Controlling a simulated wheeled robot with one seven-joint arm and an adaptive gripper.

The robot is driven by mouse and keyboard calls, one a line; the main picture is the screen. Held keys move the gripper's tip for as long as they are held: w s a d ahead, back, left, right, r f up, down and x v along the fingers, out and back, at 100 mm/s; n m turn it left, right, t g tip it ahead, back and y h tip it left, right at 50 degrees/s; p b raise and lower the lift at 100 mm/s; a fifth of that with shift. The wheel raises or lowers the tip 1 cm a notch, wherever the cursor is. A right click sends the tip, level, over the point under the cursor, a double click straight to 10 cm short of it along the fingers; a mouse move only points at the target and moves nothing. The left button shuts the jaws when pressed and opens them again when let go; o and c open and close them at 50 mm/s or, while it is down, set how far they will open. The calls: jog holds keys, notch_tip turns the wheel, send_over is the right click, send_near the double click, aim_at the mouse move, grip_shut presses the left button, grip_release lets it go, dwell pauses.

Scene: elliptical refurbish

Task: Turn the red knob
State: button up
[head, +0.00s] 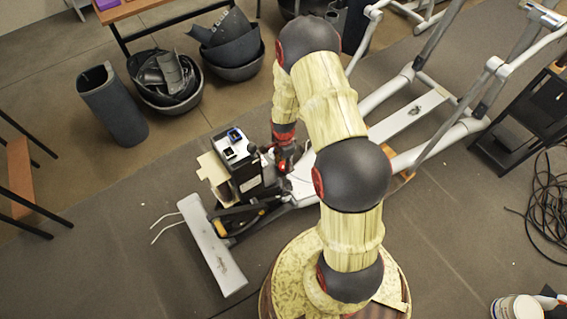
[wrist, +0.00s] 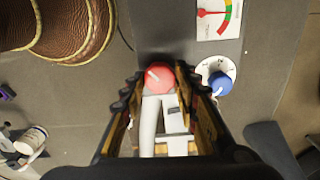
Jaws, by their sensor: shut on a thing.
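The red knob (wrist: 158,77) shows in the wrist view between the two fingers of my gripper (wrist: 157,78). It is round with a pale pointer mark, on a dark grey panel. The fingers stand on its left and right sides, shut on it. In the head view my gripper (head: 284,158) reaches down beside the dark box on the elliptical machine, with a small red spot at its tip. Most of the knob is hidden there by the gripper.
A blue knob (wrist: 221,84) on a white dial sits just right of my gripper, below a gauge with a red needle (wrist: 214,17). The elliptical's white rails (head: 408,118) run to the upper right. Dark bins (head: 166,78) stand at the upper left; black cables (head: 549,199) lie at the right.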

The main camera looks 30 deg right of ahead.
aim_at(283, 165)
dwell(0.4)
jog(key=o, duration=1.2)
jog(key=shift+c, duration=0.2)
jog(key=shift+r, duration=0.1)
notch_tip(283, 165, up, 12)
